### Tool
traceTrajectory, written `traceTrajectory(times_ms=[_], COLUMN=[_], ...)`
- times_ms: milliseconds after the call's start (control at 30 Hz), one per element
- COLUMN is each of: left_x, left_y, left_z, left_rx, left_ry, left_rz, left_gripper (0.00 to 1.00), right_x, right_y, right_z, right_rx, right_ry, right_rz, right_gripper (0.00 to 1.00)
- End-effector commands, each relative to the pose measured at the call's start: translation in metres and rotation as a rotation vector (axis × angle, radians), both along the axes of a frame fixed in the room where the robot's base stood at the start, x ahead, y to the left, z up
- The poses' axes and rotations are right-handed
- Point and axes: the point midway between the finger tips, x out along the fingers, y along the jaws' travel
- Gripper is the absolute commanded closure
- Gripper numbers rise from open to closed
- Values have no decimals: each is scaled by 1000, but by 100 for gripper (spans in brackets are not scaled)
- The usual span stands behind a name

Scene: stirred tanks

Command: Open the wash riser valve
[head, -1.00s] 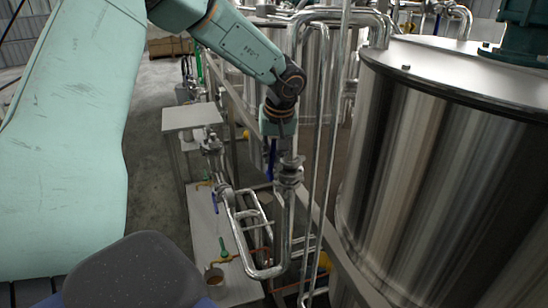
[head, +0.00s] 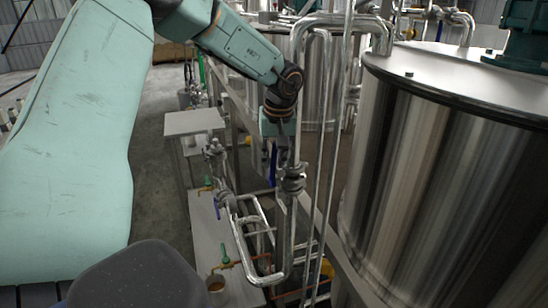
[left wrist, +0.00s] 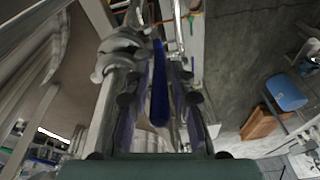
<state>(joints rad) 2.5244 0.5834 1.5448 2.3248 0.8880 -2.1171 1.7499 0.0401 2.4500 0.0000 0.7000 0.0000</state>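The wash riser valve (head: 293,180) is a metal body on a vertical pipe in the middle of the head view. Its blue lever handle (head: 272,167) hangs down beside the pipe, partly hidden by my gripper. My left gripper (head: 277,158) points down at the handle from above. In the left wrist view the blue handle (left wrist: 159,90) lies lengthwise between the two dark fingers of my left gripper (left wrist: 157,82). The fingers are apart, with gaps showing beside the handle. The metal valve body (left wrist: 118,50) is just left of the fingers. My right gripper is not in view.
A large steel tank (head: 440,170) fills the right side. Thin vertical pipes (head: 322,150) run close to the right of the valve. Looped pipes (head: 250,235) and smaller valves sit below left, over a pale bench (head: 205,235). Open floor (head: 150,170) lies to the left.

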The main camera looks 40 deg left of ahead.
Motion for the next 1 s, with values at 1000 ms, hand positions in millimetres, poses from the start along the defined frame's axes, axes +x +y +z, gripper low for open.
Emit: traceTrajectory(times_ms=[1000], left_x=[-9], left_y=[-18], left_z=[96], left_rx=[2], left_ry=[-4], left_rz=[-1], left_gripper=[63], right_x=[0], right_y=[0], right_z=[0], right_rx=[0], right_ry=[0], right_rz=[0], right_gripper=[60])
